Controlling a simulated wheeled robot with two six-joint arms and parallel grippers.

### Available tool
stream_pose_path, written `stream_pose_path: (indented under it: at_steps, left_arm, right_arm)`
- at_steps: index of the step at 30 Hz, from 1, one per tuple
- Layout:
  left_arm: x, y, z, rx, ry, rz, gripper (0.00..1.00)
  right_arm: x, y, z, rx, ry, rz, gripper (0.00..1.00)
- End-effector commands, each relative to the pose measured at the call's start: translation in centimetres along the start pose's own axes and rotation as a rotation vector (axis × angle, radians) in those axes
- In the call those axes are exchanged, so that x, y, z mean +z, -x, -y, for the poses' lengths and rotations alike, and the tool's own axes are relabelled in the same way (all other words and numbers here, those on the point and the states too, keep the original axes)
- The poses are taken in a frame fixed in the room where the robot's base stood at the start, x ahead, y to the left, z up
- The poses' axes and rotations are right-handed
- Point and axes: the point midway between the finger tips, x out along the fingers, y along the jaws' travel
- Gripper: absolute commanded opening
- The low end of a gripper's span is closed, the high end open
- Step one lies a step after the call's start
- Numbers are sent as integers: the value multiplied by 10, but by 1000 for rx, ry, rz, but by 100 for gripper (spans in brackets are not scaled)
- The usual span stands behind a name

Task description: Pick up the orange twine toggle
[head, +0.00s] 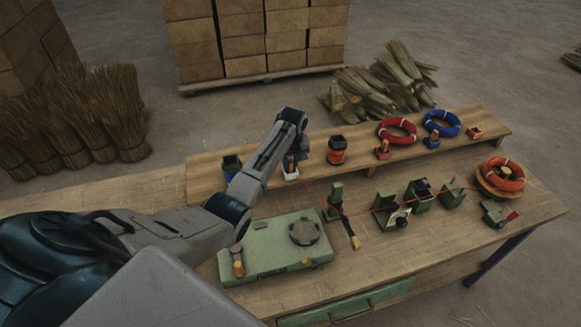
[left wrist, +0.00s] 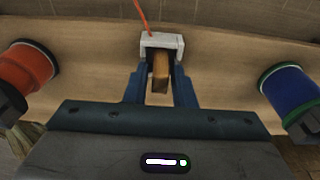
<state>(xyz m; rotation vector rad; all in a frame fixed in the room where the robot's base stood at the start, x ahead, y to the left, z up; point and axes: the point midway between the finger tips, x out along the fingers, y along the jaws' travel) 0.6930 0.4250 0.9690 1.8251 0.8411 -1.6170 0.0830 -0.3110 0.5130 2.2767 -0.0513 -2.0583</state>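The orange toggle (left wrist: 160,72) stands in a small white holder (left wrist: 175,42) on the raised shelf. In the head view the toggle (head: 291,161) and its holder (head: 290,176) are partly covered by my left arm. My left gripper (left wrist: 160,88) is lowered over the toggle, one finger on each side of it. The fingers are apart, and narrow gaps seem to show between them and the toggle. A red-orange twine (left wrist: 142,17) runs from the holder. My right gripper is not in view.
A blue spool (head: 231,166) and an orange spool (head: 336,151) flank the holder on the shelf (head: 205,172). Red (head: 397,131) and blue (head: 441,124) rings lie farther right. A green machine (head: 275,262) and several green fixtures stand on the bench in front.

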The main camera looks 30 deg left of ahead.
Motion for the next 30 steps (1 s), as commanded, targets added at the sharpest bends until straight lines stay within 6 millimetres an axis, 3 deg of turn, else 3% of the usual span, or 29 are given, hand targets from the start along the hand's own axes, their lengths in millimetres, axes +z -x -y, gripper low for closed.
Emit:
stream_pose_path:
  at_steps: [1, 3, 16, 24, 30]
  left_arm:
    - [0, 0, 0, 0, 0, 0, 12]
    - [0, 0, 0, 0, 0, 0, 0]
    - [-1, 4, 0, 1, 0, -2, 0]
    - [-5, 34, -1, 4, 1, -6, 0]
    - [43, 40, -11, 3, -2, -1, 0]
  right_arm:
    - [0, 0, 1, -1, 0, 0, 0]
    - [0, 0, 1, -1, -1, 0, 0]
    - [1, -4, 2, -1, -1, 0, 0]
    - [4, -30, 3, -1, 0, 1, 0]
    - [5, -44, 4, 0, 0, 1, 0]
